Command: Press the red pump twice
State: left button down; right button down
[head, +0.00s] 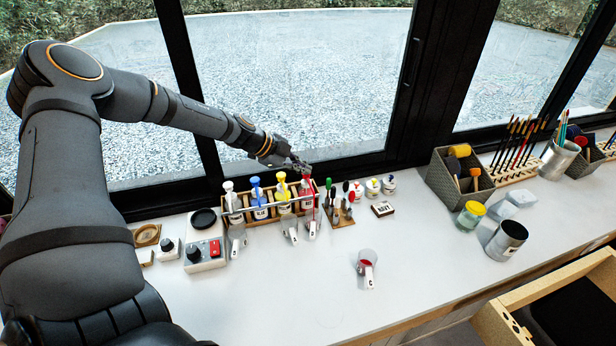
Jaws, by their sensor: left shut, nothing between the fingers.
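A wooden rack (268,216) by the window holds a row of pump bottles with white, blue, yellow and red tops. The red pump (306,190) is at the right end of the row. My left gripper (304,168) is shut and empty, right at the top of the red pump; I cannot tell whether it touches. It partly hides the pump head. A clear cup (312,227) with a white label stands in front of the red bottle. My right gripper is not in view.
A measuring cup with red liquid (367,264) stands alone on the white table (300,300). A small device with a red switch (205,243) is left of the rack. Stamps or tools in a wooden holder (341,220) stand close on the right. The front middle is clear.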

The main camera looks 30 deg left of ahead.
pick_arm(q)
jog(key=shift+f, duration=0.15)
jog(key=shift+r+p, duration=0.85)
jog(key=shift+r, duration=0.3)
jog(key=shift+w+r+p, duration=0.1)
jog(key=shift+r+p, duration=0.2)
jog(key=shift+p, duration=0.15)
notch_tip(320, 180, up, 5)
jog(key=p, duration=0.4)
jog(key=shift+r+p, duration=0.1)
jog(key=shift+p, duration=0.3)
dwell(0.7)
